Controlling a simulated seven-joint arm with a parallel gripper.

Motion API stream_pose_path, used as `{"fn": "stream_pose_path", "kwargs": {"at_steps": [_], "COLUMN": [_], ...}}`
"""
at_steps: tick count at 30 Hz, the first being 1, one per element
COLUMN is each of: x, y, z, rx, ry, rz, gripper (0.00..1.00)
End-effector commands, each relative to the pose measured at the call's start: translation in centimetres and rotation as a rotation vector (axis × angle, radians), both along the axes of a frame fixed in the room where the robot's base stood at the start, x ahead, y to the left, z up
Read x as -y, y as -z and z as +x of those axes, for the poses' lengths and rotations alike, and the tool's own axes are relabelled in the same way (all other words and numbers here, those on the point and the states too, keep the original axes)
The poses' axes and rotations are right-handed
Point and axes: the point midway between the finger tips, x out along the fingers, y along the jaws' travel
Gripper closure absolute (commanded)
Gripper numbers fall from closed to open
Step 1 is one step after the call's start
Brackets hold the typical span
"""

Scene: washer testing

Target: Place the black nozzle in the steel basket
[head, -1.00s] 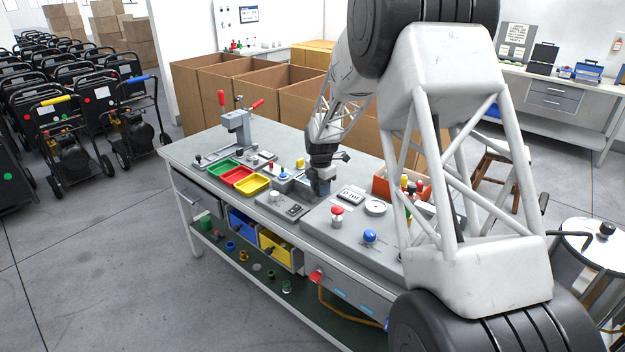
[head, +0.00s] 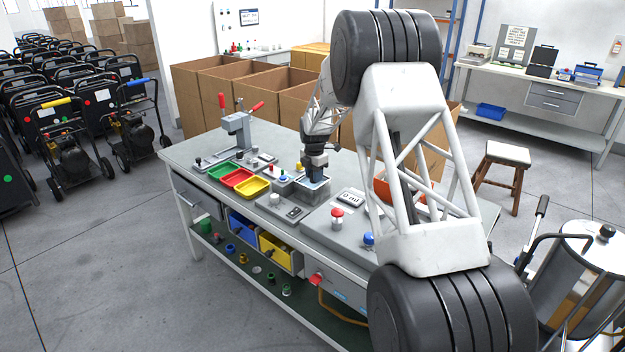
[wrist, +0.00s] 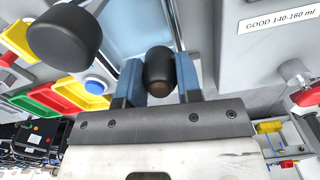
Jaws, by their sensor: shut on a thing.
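The black nozzle (wrist: 160,72) is between the two blue-grey fingers of my gripper (wrist: 158,80) in the wrist view. In the head view my gripper (head: 316,178) is over a grey block with a pale blue basin (head: 320,187) on the workbench; the nozzle cannot be made out there. Nothing I can clearly identify as the steel basket shows; a round metal-framed container (head: 575,275) stands at the far right.
Green (head: 224,170), red (head: 238,178) and yellow (head: 254,187) trays lie left of the gripper. A clamp stand (head: 236,130) rises behind them. A red button (head: 337,214) and gauge panel lie to the right. In the wrist view a large black knob (wrist: 65,38) is close to the gripper.

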Motion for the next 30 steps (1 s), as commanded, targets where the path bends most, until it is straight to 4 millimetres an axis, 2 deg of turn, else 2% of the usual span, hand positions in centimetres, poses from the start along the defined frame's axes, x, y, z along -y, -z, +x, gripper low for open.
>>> {"fn": "stream_pose_path", "kwargs": {"at_steps": [4, 10, 23, 30], "x": [-0.1, -0.3, -0.3, -0.3], "y": [0.3, 0.3, 0.4, 2.3], "z": [1.7, 3.1, 3.3, 3.2], "rx": [0.0, 0.0, 0.0, -0.002], "ry": [0.0, 0.0, 0.0, 0.0], "rz": [0.0, 0.0, 0.0, 0.0], "gripper": [0.95, 0.95, 0.95, 0.95]}}
